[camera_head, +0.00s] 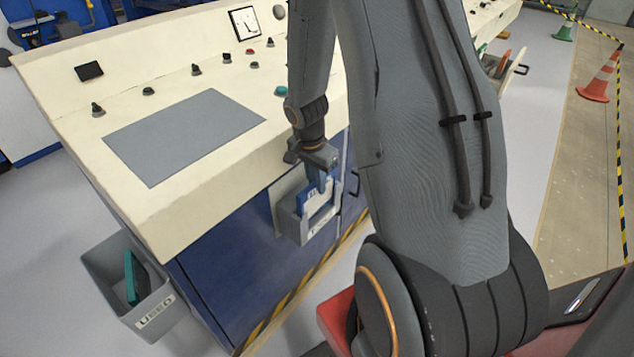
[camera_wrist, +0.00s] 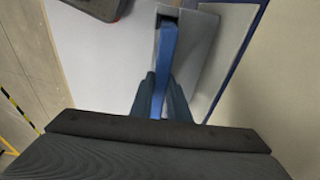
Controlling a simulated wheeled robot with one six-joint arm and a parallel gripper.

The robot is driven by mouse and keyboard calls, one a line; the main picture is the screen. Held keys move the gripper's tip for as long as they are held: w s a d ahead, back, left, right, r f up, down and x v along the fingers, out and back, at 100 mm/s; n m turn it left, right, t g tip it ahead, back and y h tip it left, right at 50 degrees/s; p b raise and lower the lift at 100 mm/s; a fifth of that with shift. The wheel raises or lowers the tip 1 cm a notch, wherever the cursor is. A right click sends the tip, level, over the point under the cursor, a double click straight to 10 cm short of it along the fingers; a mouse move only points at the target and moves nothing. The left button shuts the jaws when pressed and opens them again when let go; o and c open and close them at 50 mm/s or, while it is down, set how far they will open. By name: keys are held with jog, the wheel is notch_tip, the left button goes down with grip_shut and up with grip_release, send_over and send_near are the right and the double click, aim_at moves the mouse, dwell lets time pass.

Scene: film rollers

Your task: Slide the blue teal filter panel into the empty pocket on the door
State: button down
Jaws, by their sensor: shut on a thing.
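My gripper (camera_head: 319,180) points down at the front of the console and is shut on a blue panel (camera_head: 314,204) with a white area on its face. The panel is upright, with its lower part inside or just behind the front wall of the grey pocket (camera_head: 290,228) on the dark blue door (camera_head: 228,262). How deep it sits is hidden. In the wrist view the blue panel (camera_wrist: 167,45) stands edge-on between both fingers (camera_wrist: 160,92), and its far end meets the grey pocket (camera_wrist: 199,50).
A grey bin marked USED (camera_head: 155,322) stands on the floor at the lower left, with a dark teal panel (camera_head: 131,278) in it. The cream console top (camera_head: 240,150) overhangs the door. Orange cone (camera_head: 597,82) and striped tape lie far right.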

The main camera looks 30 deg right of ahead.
jog(key=shift+f+b, duration=0.6)
jog(key=shift+b, duration=0.05)
jog(key=c, duration=1.6)
grip_release()
jog(key=r, duration=0.4)
jog(key=a+r, duration=0.1)
jog(key=r, duration=0.2)
jog(key=shift+s+r, duration=0.1)
jog(key=shift+s, duration=0.05)
jog(key=shift+r, duration=0.25)
